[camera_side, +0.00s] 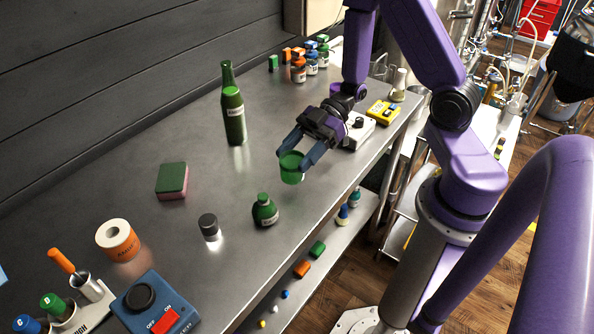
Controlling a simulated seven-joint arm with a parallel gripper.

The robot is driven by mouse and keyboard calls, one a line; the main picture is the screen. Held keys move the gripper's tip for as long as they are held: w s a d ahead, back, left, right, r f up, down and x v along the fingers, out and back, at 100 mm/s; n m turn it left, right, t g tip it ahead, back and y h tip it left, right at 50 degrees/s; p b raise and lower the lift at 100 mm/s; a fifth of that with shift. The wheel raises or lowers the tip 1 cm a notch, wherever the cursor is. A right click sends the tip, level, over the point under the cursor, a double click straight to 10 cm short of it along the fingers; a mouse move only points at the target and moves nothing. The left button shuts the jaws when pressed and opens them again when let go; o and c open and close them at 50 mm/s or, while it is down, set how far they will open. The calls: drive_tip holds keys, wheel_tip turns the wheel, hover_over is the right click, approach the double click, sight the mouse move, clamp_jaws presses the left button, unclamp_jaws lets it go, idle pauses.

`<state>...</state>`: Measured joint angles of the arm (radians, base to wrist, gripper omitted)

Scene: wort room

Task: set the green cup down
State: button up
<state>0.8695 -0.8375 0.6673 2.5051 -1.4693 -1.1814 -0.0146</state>
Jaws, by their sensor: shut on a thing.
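The green cup (291,174) is between the two blue fingers of my gripper (293,158). My gripper is shut on it near the front edge of the metal bench. The cup looks upright. I cannot tell whether its base touches the bench or hangs just above it.
A short green bottle (265,211) stands left of and nearer than the cup. A tall green bottle (234,110) stands behind to the left. A white device (358,131) and a yellow box (383,112) are to the right. The metal bench (190,135) has free room in its middle.

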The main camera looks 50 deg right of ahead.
drive_tip(key=shift+f, duration=2.3)
drive_tip(key=shift+f, duration=0.1)
drive_tip(key=o, duration=1.1)
drive_tip(key=shift+c, duration=0.2)
